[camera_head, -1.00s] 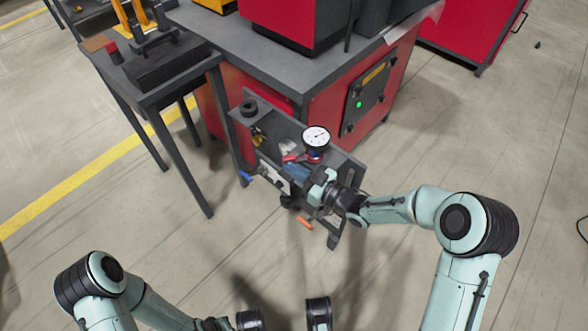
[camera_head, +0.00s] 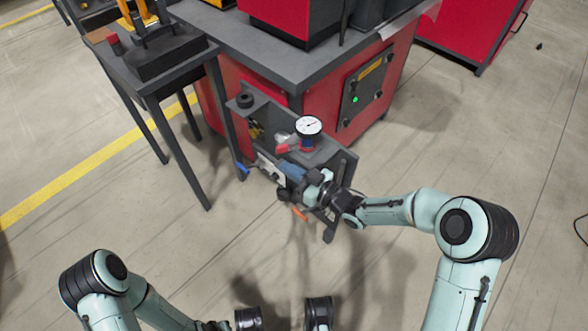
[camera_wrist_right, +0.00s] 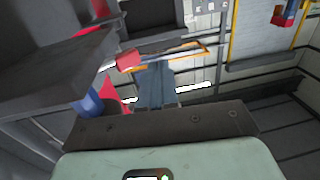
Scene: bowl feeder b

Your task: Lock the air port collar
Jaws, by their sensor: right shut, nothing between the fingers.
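The air fittings stand on a dark grey bracket (camera_head: 345,165) on the red machine's front. They include a round white gauge (camera_head: 308,125) and a red lever (camera_head: 284,149), which also shows in the wrist view (camera_wrist_right: 128,59). A blue handle (camera_head: 243,170) sticks out at the left and an orange one (camera_head: 299,213) below. I cannot make out the air port collar for certain. My right gripper (camera_head: 288,170) is at the bracket, below the gauge in the picture. Its blue-grey fingers (camera_wrist_right: 155,82) are together and empty in the wrist view.
The red machine (camera_head: 285,100) with a grey top stands behind the bracket. A dark side table (camera_head: 205,45) with tooling stands at the left. A blue cylinder (camera_wrist_right: 91,103) is close left of my right fingers. The floor in front is clear.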

